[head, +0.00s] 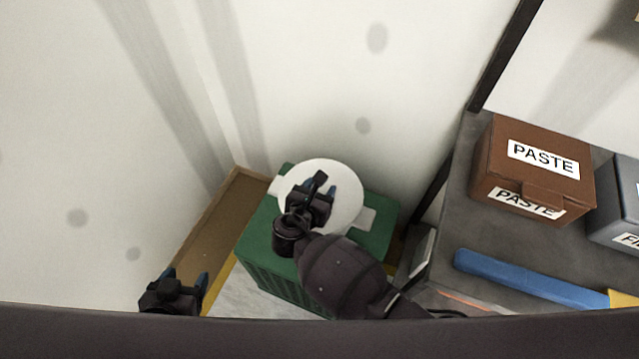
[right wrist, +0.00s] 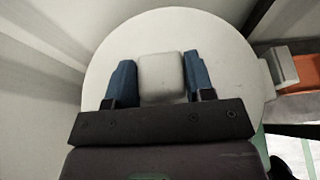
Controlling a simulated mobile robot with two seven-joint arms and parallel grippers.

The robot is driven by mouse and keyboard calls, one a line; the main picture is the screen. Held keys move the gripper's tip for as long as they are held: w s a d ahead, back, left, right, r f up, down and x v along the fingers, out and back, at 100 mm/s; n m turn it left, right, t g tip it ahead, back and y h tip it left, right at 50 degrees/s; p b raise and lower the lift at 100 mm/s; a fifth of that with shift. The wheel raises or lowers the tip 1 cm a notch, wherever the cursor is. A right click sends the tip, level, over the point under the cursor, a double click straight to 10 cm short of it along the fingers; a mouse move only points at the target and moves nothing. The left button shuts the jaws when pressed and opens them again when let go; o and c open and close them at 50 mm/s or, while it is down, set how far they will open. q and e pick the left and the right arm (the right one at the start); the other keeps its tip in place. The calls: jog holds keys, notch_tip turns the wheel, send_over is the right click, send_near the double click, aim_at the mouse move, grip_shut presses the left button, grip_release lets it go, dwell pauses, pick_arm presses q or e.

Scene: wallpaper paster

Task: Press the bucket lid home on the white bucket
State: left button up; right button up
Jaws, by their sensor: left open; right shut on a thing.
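The round white bucket lid (head: 345,196) shows from above over the green crate, and it fills the middle of the right wrist view (right wrist: 215,60). My right gripper (head: 318,188) is over the lid, its blue fingers closed on the lid's pale block-shaped knob (right wrist: 161,76). The white bucket is hidden under the lid, so I cannot tell whether the lid is seated. White tabs (head: 366,219) stick out beside the lid at lower right and upper left. My left gripper (head: 188,281) is open and empty at the lower left, away from the lid.
The green crate (head: 265,262) stands near the wall corner. A grey table (head: 440,232) to the right holds a brown PASTE box (head: 533,172), a grey box (head: 615,205) and a long blue tool (head: 525,279). A brown board (head: 215,222) lies left of the crate.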

jog(key=shift+f, duration=0.15)
dwell(0.5)
dwell(0.5)
dwell(0.6)
jog(key=shift+p, duration=0.45)
dwell(0.4)
dwell(0.6)
jog(key=shift+f, duration=0.6)
jog(key=shift+f+b, duration=0.45)
jog(key=shift+f, duration=0.25)
dwell(0.5)
